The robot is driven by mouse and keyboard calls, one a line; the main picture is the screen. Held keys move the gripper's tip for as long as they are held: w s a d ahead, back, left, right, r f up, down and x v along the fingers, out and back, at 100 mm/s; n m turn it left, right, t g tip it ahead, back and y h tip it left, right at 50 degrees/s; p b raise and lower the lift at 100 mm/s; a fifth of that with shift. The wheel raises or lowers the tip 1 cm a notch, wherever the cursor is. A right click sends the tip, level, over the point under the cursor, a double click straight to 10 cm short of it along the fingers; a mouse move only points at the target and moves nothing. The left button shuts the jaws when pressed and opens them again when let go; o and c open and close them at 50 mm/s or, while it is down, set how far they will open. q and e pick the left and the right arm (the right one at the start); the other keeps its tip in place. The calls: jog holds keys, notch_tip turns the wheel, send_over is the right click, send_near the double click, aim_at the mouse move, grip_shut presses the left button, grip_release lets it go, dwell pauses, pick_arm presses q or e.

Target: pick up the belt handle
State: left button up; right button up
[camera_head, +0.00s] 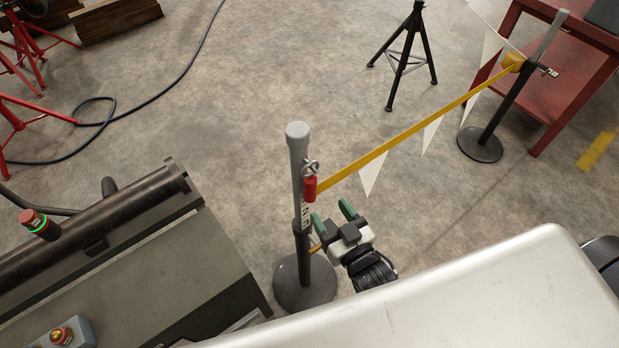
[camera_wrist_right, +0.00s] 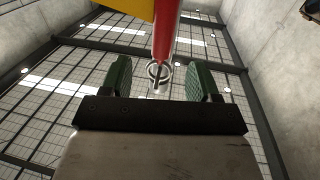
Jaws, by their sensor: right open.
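The belt handle (camera_head: 310,188) is a red grip at the left end of a yellow belt (camera_head: 400,136), up against the near post (camera_head: 297,160). A metal ring shows just above it. In the right wrist view the red handle (camera_wrist_right: 165,30) is above and between the jaws, with the ring beyond it. My right gripper (camera_head: 333,213) has two green fingers, spread apart and empty, just below and right of the handle. The wrist view shows the gap between the fingers (camera_wrist_right: 160,80). My left gripper is not in view.
The belt runs to a far post (camera_head: 508,85) beside a red table (camera_head: 565,85), with white pennants hanging along it. A grey machine (camera_head: 150,270) stands at left. A black stand (camera_head: 405,60) is at the back. Open floor lies behind the near post.

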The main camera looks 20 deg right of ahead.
aim_at(314, 191)
jog(key=shift+w+a+r, duration=0.1)
jog(key=shift+w+a, duration=0.05)
jog(key=shift+w, duration=0.5)
jog(key=shift+w+a, duration=0.15)
jog(key=shift+w, duration=0.45)
jog(key=shift+w+a+p, duration=0.2)
jog(key=shift+w+p, duration=0.15)
jog(key=shift+w, duration=0.35)
jog(key=w, duration=0.2)
jog(key=w+a+p, duration=0.1)
jog(key=w, duration=0.1)
jog(key=shift+f, duration=0.2)
jog(key=shift+w+f, duration=0.1)
jog(key=shift+w, duration=0.15)
jog(key=shift+s, duration=0.1)
jog(key=c, duration=1)
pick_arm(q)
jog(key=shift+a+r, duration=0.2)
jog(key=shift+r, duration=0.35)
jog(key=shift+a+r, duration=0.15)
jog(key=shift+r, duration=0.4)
pick_arm(e)
jog(key=shift+c, duration=0.2)
jog(key=shift+r, duration=0.2)
